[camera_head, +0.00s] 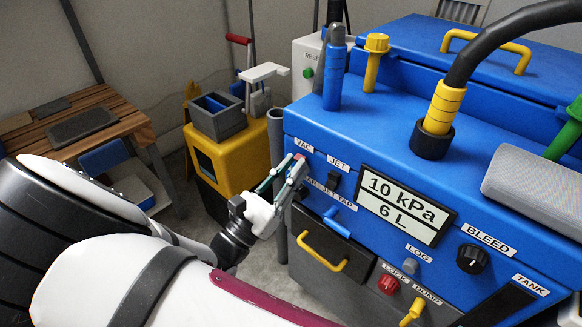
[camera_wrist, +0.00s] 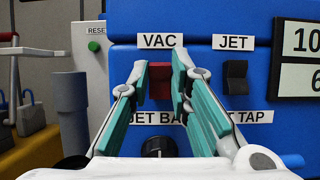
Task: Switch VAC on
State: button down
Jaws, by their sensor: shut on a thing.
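The VAC switch (camera_wrist: 160,82) is a red rocker under the VAC label (camera_wrist: 160,41) on the blue machine's front. I cannot tell from these views which way the rocker is tilted.
A black JET switch (camera_wrist: 235,77) sits close to the right. A dark knob (camera_wrist: 159,147) is below. The head view shows a display (camera_head: 407,203) reading 10 kPa and 6 L, a blue tap handle (camera_head: 339,222), a yellow-handled drawer (camera_head: 322,250) and a yellow cart (camera_head: 220,160) at left.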

jog(key=c, duration=1.5)
grip_release()
jog(key=v, duration=1.2)
jog(key=shift+s, duration=0.1)
